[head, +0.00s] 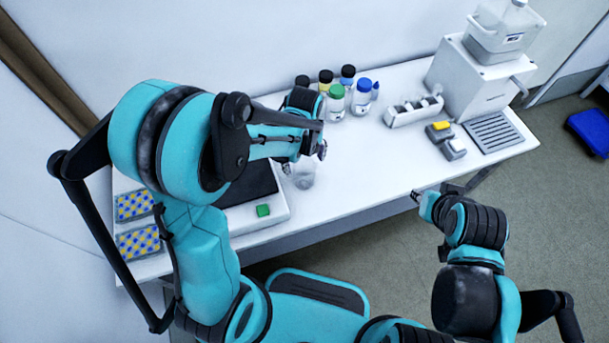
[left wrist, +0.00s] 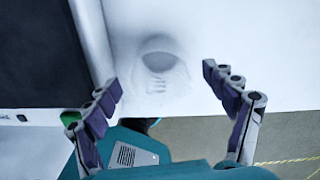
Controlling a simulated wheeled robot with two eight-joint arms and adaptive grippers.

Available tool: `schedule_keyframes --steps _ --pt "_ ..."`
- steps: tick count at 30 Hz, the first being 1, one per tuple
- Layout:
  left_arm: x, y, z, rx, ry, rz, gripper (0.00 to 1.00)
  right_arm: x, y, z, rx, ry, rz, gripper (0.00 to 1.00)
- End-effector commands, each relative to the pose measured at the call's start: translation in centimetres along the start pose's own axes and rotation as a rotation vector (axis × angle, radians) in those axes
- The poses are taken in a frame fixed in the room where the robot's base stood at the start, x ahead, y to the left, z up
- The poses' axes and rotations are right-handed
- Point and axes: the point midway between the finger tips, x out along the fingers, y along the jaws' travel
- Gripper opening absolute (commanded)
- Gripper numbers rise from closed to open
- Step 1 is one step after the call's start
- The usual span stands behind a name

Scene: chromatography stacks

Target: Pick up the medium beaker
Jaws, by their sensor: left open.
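The clear glass beaker (head: 303,177) stands upright on the white bench near its front edge, partly hidden by my left gripper in the head view. In the left wrist view the beaker (left wrist: 160,62) shows faintly, with graduation marks on its side. My left gripper (head: 306,158) is over the beaker in the head view. In the left wrist view its fingers (left wrist: 160,77) are spread wide, with the beaker ahead in the gap, and I see no contact. My right gripper (head: 418,196) is off the bench's front edge, too small to read.
Several capped bottles (head: 336,100) stand behind the beaker. A white rack (head: 413,110) and a dispenser (head: 480,80) are to the right. The bench right of the beaker is clear.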

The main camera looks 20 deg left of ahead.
Motion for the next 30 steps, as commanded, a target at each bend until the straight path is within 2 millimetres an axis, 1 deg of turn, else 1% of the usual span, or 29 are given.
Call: schedule_keyframes --steps 10,12,18,20,21,23,24,25,30 --pt "4.8 0.1 -0.1 -0.002 -0.001 -0.001 0.84 2.2 0.0 1.6 0.000 0.000 0.000 0.32" --pt "5.2 0.1 -0.1 -0.002 -0.001 -0.001 0.84 2.4 0.0 1.7 0.000 0.000 0.000 0.32" --pt "5.0 0.1 -0.1 -0.002 -0.001 -0.001 0.84 2.2 0.0 1.6 0.000 0.000 0.000 0.32" --pt "5.0 0.1 -0.1 -0.002 -0.001 -0.001 0.68 2.2 0.0 1.6 0.000 0.000 0.000 0.32" --pt "5.0 0.1 -0.1 -0.002 -0.001 -0.001 0.58 2.2 0.0 1.6 0.000 0.000 0.000 0.32" --pt "5.0 0.1 -0.1 -0.002 -0.001 -0.001 0.42 2.2 0.0 1.6 0.000 0.000 0.000 0.32" --pt "5.0 0.1 -0.1 -0.002 -0.001 -0.001 0.31 2.2 0.0 1.6 0.000 0.000 0.000 0.32" --pt "5.0 0.1 -0.1 -0.002 -0.001 -0.001 0.29 2.2 0.0 1.6 0.000 0.000 0.000 0.32" --pt "5.0 0.1 -0.1 -0.002 -0.001 -0.001 0.29 2.2 0.0 1.6 0.000 0.000 0.000 0.32"
